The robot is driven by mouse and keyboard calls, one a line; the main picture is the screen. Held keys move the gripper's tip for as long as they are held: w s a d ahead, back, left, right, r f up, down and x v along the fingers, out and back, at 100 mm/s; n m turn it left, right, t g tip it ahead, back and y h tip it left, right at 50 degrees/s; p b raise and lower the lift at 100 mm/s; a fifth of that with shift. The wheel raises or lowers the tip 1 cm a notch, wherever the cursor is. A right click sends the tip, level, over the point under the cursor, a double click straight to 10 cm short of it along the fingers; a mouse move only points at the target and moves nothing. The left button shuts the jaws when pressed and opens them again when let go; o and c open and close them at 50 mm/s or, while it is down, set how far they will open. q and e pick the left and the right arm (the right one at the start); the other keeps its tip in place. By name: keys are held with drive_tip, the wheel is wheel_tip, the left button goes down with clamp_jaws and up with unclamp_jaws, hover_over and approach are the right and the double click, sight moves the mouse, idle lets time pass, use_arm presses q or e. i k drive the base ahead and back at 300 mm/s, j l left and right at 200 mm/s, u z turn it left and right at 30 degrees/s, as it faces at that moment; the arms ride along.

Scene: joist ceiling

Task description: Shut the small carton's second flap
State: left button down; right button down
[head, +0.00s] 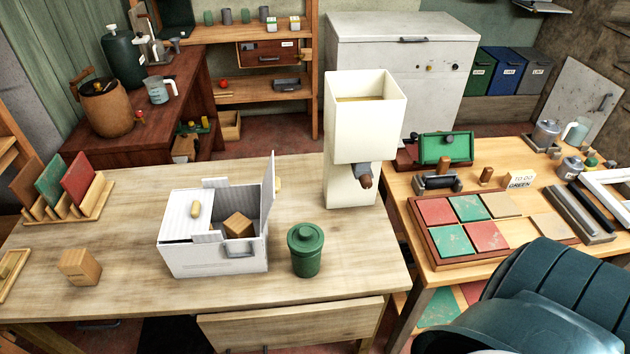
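The small white carton (215,257) stands on the wooden table. Its left flap (187,226) lies flat over the left half, with a pale wooden knob (195,209) on top. Its right flap (268,192) stands upright, and a knob (278,184) shows at its outer side. Small end flaps show at the back (215,183) and front (208,237). A wooden block (238,225) sits in the uncovered right half. A grey handle (238,250) is on the front wall. Neither of my grippers is in view.
A green lidded jar (306,252) stands close to the carton's right. A tall cream dispenser (362,130) is behind it, to the right. A wooden block (79,267) and a tile rack (75,203) are at left. A dark teal shape covers the lower right corner.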

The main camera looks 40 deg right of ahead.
sight(270, 185)
drive_tip(key=k+l, duration=0.15)
drive_tip(key=l, duration=0.2)
drive_tip(key=k+l, duration=0.15)
drive_tip(key=l, duration=0.25)
drive_tip(key=k+l, duration=0.15)
drive_tip(key=l, duration=0.2)
drive_tip(key=k+l, duration=0.15)
drive_tip(key=l, duration=0.2)
drive_tip(key=j+u, duration=0.15)
drive_tip(key=j, duration=0.4)
